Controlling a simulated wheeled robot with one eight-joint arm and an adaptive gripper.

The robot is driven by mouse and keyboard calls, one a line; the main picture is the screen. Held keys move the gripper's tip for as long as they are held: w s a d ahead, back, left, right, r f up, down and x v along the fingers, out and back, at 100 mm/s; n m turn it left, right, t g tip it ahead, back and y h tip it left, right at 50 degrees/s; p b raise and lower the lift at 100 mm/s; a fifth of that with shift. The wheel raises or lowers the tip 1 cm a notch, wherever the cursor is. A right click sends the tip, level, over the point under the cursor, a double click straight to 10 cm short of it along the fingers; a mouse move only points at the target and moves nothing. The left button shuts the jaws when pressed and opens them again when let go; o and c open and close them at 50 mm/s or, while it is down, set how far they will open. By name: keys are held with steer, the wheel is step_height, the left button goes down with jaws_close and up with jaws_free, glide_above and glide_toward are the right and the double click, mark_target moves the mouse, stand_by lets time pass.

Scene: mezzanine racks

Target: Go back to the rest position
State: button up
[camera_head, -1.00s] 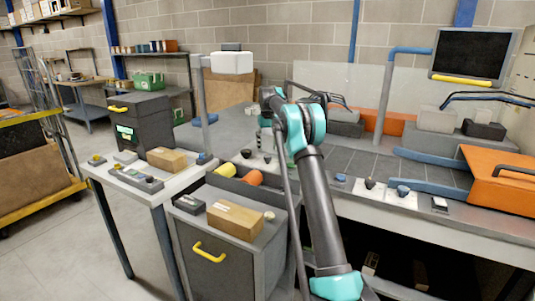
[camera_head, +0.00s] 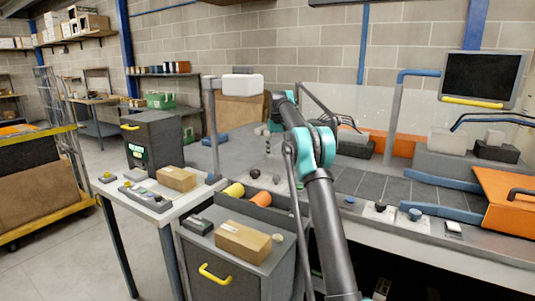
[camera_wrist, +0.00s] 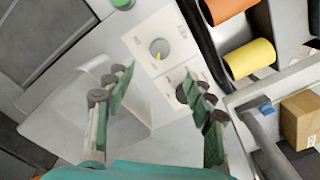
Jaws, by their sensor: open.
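My gripper (camera_wrist: 160,110) is open and empty in the wrist view, its two green-padded fingers spread wide apart. Between and beyond the fingers is a pale panel with a grey knob (camera_wrist: 159,48) that has a yellow mark. A dark knob (camera_wrist: 186,92) shows close to the right finger. In the head view my arm reaches out over the bench, and its far end is partly hidden behind its own joints, so the fingers cannot be made out there.
Orange (camera_head: 260,199) and yellow (camera_head: 233,190) rolls sit in a dark bin right of the side table. A cardboard box (camera_head: 243,240) lies on the grey cabinet. The conveyor (camera_head: 370,186), monitor (camera_head: 482,77) and orange case (camera_head: 505,200) stand at the right.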

steer(key=s+d+f+m+t, duration=0.1)
steer(key=s+f, duration=0.1)
steer(key=s, duration=1)
steer(key=s+d+f+t, duration=0.1)
steer(key=s+d+f, duration=0.1)
steer(key=s, duration=1)
steer(key=s+f, duration=0.5)
steer(key=s, duration=0.5)
steer(key=s+f+t, duration=0.1)
steer(key=s+f, duration=0.5)
steer(key=s, duration=0.5)
steer(key=s+d+f+m+t, duration=0.1)
steer(key=s+f, duration=0.4)
steer(key=s, duration=0.5)
steer(key=shift+s+f, duration=0.3)
steer(key=shift+f, duration=0.05)
